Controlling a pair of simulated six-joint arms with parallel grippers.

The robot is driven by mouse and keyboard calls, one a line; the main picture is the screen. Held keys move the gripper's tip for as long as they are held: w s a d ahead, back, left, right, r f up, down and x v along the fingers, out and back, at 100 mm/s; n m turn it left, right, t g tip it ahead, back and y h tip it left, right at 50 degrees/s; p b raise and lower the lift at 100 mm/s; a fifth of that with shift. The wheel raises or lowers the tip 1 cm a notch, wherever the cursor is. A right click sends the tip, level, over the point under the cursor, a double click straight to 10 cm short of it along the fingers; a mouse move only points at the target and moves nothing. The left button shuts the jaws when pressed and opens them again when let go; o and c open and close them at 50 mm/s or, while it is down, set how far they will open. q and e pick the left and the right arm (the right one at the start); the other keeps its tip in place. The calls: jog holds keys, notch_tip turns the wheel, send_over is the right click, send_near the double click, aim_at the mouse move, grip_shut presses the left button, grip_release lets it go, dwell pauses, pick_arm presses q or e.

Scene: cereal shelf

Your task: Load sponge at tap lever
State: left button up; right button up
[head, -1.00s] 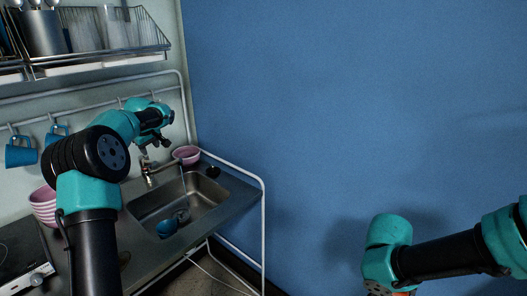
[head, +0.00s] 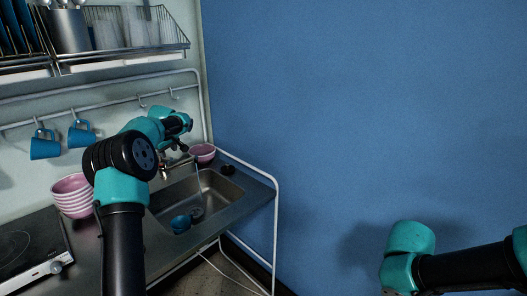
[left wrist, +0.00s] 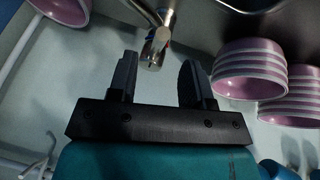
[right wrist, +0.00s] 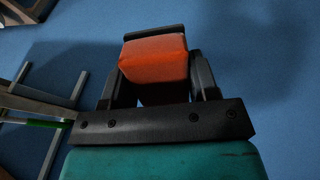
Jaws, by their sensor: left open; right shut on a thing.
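The orange sponge (right wrist: 153,58) is held between the fingers of my right gripper (right wrist: 155,76) in the right wrist view. Its far end shows beyond the fingers. The metal tap (head: 163,171) stands at the back of the sink (head: 218,190). My left gripper (head: 180,148) is open and empty just above and behind the tap in the head view. In the left wrist view, my left gripper (left wrist: 158,72) has the tap (left wrist: 157,42) just past its spread fingertips, and the fingers are not closed on it. I cannot clearly tell the lever from the spout.
Blue mugs (head: 45,146) hang from a rail. A white frame (head: 277,225) edges the counter.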

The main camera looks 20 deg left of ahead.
aim_at(169, 159)
pick_arm(q)
jog(key=x, duration=0.6)
jog(key=shift+f, duration=0.15)
grip_shut()
dwell(0.4)
